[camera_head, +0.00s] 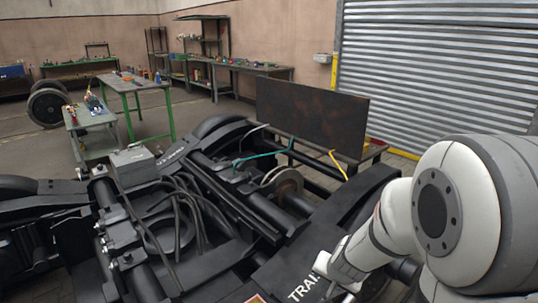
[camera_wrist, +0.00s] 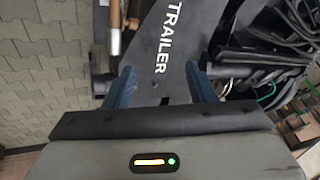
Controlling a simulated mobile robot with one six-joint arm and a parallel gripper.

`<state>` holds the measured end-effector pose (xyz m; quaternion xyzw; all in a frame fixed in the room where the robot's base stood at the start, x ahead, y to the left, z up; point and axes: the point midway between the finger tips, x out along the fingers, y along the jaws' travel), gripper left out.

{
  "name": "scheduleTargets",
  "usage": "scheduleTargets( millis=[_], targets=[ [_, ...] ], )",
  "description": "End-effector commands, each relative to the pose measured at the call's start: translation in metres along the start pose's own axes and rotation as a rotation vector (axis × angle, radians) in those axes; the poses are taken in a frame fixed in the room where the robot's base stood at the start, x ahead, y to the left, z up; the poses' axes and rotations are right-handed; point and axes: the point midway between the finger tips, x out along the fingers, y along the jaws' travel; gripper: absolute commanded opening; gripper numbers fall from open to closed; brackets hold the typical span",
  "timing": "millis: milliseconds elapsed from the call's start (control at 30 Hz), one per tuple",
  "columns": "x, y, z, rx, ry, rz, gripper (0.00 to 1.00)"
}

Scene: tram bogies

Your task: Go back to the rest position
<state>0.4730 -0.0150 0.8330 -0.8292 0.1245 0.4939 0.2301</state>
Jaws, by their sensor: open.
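My gripper (camera_wrist: 162,82) is open, its two blue fingers spread apart in the wrist view with nothing seen held between them. It faces the black bogie frame (camera_wrist: 168,45), which bears the white word TRAILER. How far the fingertips are from the frame I cannot tell. In the head view my white and grey arm comes in from the right, and its end reaches down by the TRAILER lettering of the black bogie (camera_head: 290,272); the fingers cannot be made out there. A copper-coloured rod (camera_wrist: 115,28) shows left of the frame in the wrist view.
A dark rusty panel (camera_head: 312,112) stands behind the bogie, with teal and yellow hoses near it. Black cables (camera_head: 190,215) loop over the bogie. Green workbenches (camera_head: 135,84) and a wheelset (camera_head: 48,104) stand farther back. Paved floor (camera_wrist: 45,70) is clear at the wrist view's left.

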Motion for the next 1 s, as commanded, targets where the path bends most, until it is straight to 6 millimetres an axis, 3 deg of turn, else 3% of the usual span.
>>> scheduleTargets(
  millis=[33, 167, 300, 500, 700, 1000],
  targets=[
    [-0.035, -0.013, -0.001, -0.056, -0.021, -0.03, 0.5],
    [-0.099, -0.026, 0.013, -0.201, -0.1, -0.058, 0.5],
    [-0.164, -0.023, 0.031, -0.348, -0.173, -0.035, 0.5],
    [-0.228, -0.001, 0.05, -0.483, -0.242, 0.049, 0.5],
    [-0.25, 0.011, 0.058, -0.527, -0.267, 0.096, 0.5],
    [-0.249, 0.012, 0.058, -0.527, -0.269, 0.097, 0.5]
  ],
)
